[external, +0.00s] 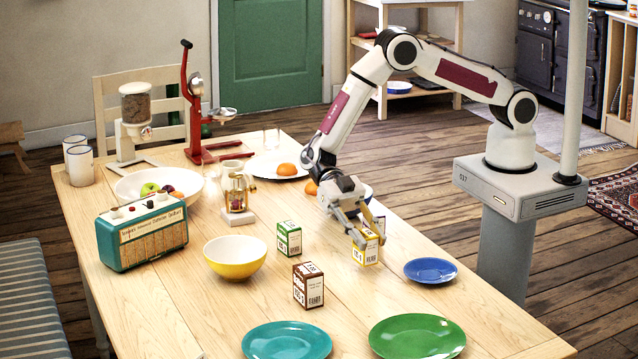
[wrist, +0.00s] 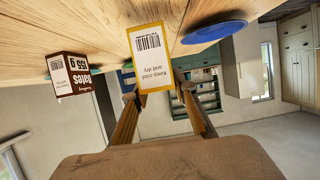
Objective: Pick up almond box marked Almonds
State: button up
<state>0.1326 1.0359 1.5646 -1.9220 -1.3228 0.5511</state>
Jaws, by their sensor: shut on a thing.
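My gripper (external: 358,228) is shut on a yellow and white box (external: 367,252), with its fingers on either side of it. In the wrist view the box (wrist: 152,55) is between the fingers (wrist: 157,92), showing a barcode and "Keep cool and dry". I cannot read the name Almonds on it. The box looks upright at the table; I cannot tell whether it touches the wood. A brown box (external: 308,285) stands to its left and nearer the camera; the wrist view shows it (wrist: 75,75) marked Dates. A green box (external: 288,238) stands further left.
A small blue plate (external: 430,270) lies just right of the held box. A green plate (external: 417,337) and a teal plate (external: 286,341) lie at the front. A yellow bowl (external: 235,258), a coffee maker (external: 236,195) and a teal radio (external: 142,235) stand left.

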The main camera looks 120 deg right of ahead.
aim_at(368, 235)
jog(key=shift+r, duration=3.85)
